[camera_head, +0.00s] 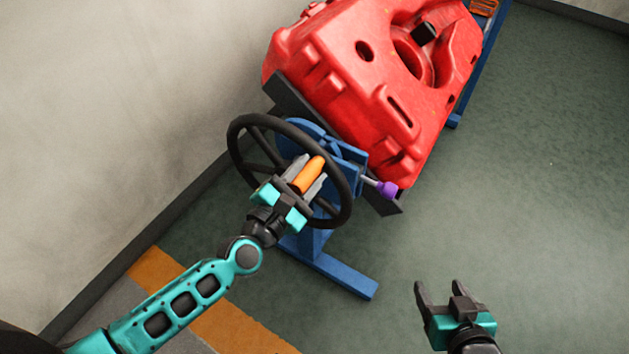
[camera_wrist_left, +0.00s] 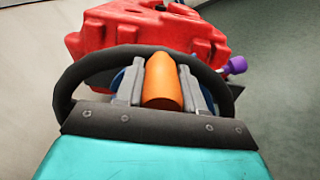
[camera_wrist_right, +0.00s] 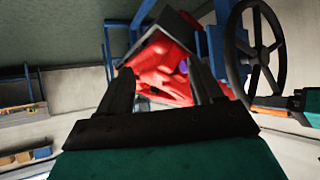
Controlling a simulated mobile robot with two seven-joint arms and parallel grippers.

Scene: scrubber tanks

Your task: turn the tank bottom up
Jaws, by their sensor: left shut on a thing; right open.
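The red tank (camera_head: 335,75) sits tilted on a blue stand (camera_head: 335,268) in the head view, with its holes and recess showing. A black handwheel (camera_head: 240,163) is at the near end of the stand. My left gripper (camera_head: 308,176) is shut on the orange handle (camera_head: 309,174) of the wheel; the handle also shows between the fingers in the left wrist view (camera_wrist_left: 162,82). A purple knob (camera_head: 387,189) on a pin sticks out right of the wheel. My right gripper (camera_head: 440,290) is open and empty, right of the stand and apart from it. The tank's far side is hidden.
A pale wall (camera_head: 110,110) runs along the left side. The green floor (camera_head: 540,190) to the right of the stand is clear. An orange floor stripe (camera_head: 215,310) lies below my left arm. Shelves (camera_wrist_right: 25,125) show at the left in the right wrist view.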

